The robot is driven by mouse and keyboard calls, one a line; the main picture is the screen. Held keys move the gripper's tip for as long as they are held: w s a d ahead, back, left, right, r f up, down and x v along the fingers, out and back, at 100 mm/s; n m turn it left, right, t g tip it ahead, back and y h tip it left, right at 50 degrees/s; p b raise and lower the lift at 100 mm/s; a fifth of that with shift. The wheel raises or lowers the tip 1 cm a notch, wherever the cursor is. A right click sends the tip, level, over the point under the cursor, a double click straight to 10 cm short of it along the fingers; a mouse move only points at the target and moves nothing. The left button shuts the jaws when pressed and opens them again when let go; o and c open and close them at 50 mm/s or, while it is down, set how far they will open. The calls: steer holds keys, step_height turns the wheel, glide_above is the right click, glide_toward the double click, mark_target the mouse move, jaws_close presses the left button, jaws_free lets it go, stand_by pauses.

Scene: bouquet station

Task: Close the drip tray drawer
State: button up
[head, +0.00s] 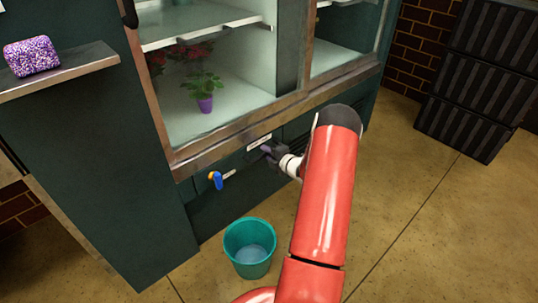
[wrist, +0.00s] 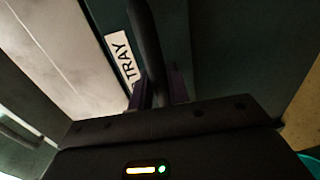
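The drip tray drawer is a dark green front low on the cabinet, below the glass doors. Its white label (head: 259,142) shows in the head view, and the label reading "TRAY" (wrist: 120,56) shows in the wrist view. My gripper (head: 268,152) is at the drawer front, just below the label. In the wrist view the dark handle bar (wrist: 146,35) runs between the two fingers of my gripper (wrist: 158,88), which look closed on it. My gripper body hides the bar's lower end. I cannot tell how far the drawer stands out.
A blue-and-yellow valve (head: 216,180) sits left of the drawer. A teal bucket (head: 249,247) stands on the floor below. A potted plant (head: 204,90) stands inside the cabinet. Dark stacked crates (head: 485,80) are at the right. The floor between is clear.

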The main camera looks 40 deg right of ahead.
steer(key=o, duration=0.4)
steer(key=shift+w, duration=0.15)
steer(key=shift+c, duration=0.2)
steer(key=v, duration=0.7)
steer(key=shift+s, duration=0.45)
